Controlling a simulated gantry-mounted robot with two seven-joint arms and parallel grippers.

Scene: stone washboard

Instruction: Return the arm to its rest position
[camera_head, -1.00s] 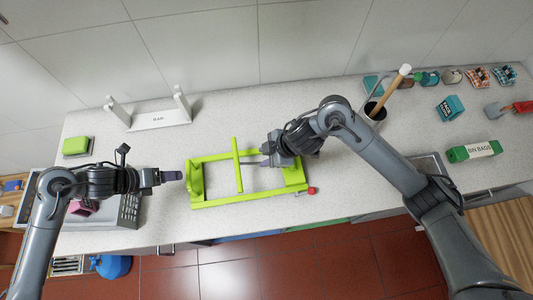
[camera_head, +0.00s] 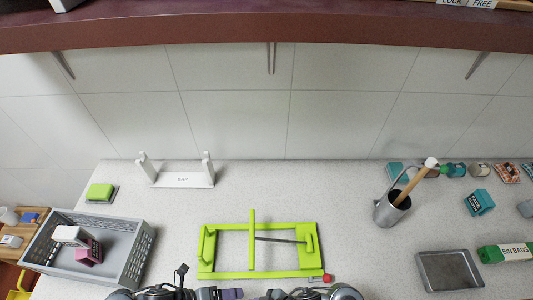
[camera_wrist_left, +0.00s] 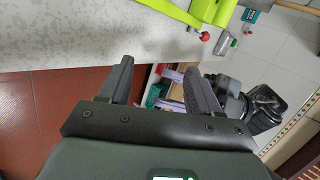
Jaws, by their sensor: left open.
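My left gripper (camera_head: 230,294) is at the bottom edge of the head view, in front of the counter and the green frame. In the left wrist view its two dark fingers (camera_wrist_left: 158,78) stand apart with nothing between them. My right gripper (camera_head: 272,295) is also at the bottom edge, close to the left one and partly cut off. Its fingers cannot be made out. The green frame (camera_head: 212,274) with a thin rod and a red knob (camera_head: 327,278) lies on the counter, clear of both grippers. The green frame also shows at the top of the left wrist view (camera_wrist_left: 170,10).
A grey crate (camera_head: 131,262) holding small boxes stands at the left. A white rack (camera_head: 183,180) and a green sponge (camera_head: 100,191) are behind. A metal cup (camera_head: 388,213), a metal tray (camera_head: 423,268) and a bin-bag box (camera_head: 510,252) are at the right. A dark shelf (camera_head: 330,32) hangs above.

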